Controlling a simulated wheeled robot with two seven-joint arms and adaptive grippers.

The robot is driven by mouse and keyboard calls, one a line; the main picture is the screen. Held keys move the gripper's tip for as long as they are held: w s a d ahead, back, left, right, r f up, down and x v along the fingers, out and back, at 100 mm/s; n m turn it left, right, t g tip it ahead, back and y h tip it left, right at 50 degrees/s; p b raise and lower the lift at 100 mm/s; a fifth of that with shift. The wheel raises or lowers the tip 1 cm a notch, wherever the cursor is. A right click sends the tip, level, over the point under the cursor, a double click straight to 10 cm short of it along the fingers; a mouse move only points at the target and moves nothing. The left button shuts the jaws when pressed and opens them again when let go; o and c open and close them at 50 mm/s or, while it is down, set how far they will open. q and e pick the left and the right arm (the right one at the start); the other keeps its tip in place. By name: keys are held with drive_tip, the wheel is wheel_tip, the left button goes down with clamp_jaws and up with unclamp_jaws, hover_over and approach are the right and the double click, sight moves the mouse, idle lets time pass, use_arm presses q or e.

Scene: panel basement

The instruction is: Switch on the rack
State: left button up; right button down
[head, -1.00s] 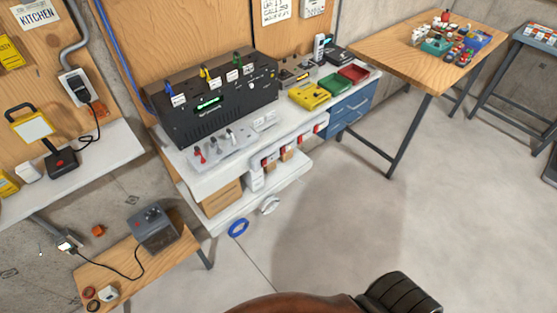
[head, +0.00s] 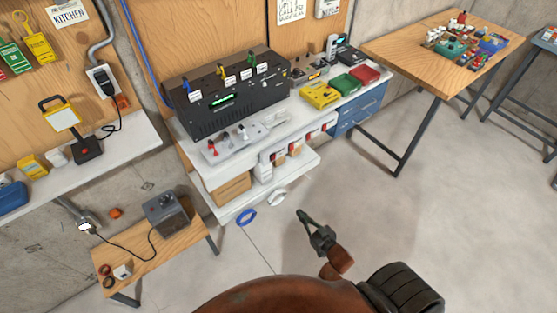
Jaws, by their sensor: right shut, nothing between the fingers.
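The rack, a black box (head: 205,122) with a lit green display (head: 222,100), stands at the back of the white bench. Blue, yellow and green plug-like pieces and white labels sit along its upper front. A metal plate (head: 232,141) with several small levers, some red-tipped, lies in front of it. Below the bench top, a row of white units with red switches (head: 290,148) faces out. My right gripper (head: 304,217) is shut and empty, over the floor in front of the bench, apart from everything. My left gripper is not in view.
A low wooden bench (head: 190,246) with a grey box (head: 167,213) stands at left. Yellow, green and red trays (head: 345,85) lie right of the rack. A wooden table (head: 415,55) stands at back right. The right floor is clear.

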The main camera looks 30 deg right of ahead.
wheel_tip(320, 180, up, 18)
drive_tip(key=w+r+t+y+p, duration=0.1)
drive_tip(key=w+t, duration=0.1)
drive_tip(key=t, duration=0.2)
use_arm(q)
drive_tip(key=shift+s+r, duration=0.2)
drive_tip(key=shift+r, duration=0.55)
use_arm(e)
approach(273, 157)
drive_tip(key=shift+n, duration=0.4)
drive_tip(key=w, duration=0.3)
drive_tip(key=w+r, duration=0.1)
drive_tip(key=w, duration=0.2)
drive_tip(key=shift+w+a+r, duration=0.15)
drive_tip(key=shift+w+a, duration=0.05)
drive_tip(key=shift+w, duration=0.15)
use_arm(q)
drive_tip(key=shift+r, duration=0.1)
